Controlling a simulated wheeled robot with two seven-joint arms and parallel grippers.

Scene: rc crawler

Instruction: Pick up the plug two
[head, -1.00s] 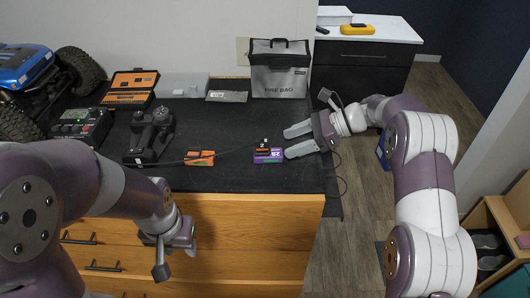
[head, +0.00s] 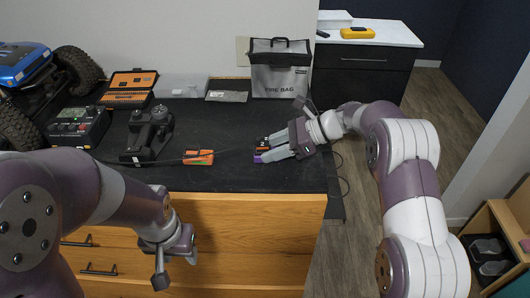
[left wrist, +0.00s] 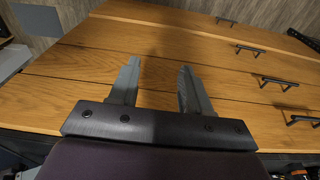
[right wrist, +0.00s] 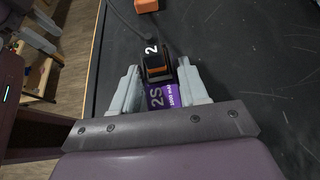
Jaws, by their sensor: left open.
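Plug two is a small black and orange connector marked "2" (right wrist: 155,66); in the head view it shows as a dark block (head: 262,143) by the counter's front right. It sits at the end of the purple 2S battery (right wrist: 160,97), which is mostly hidden by my gripper in the head view. My right gripper (head: 278,142) is low over the battery; in the right wrist view its open fingers (right wrist: 158,68) stand either side of the plug, and I cannot tell whether they touch it. My left gripper (left wrist: 158,62) is open and empty before the drawer fronts.
An orange battery (head: 198,157) with a dark cable lies to the left. A grey fire bag (head: 279,72) stands behind.

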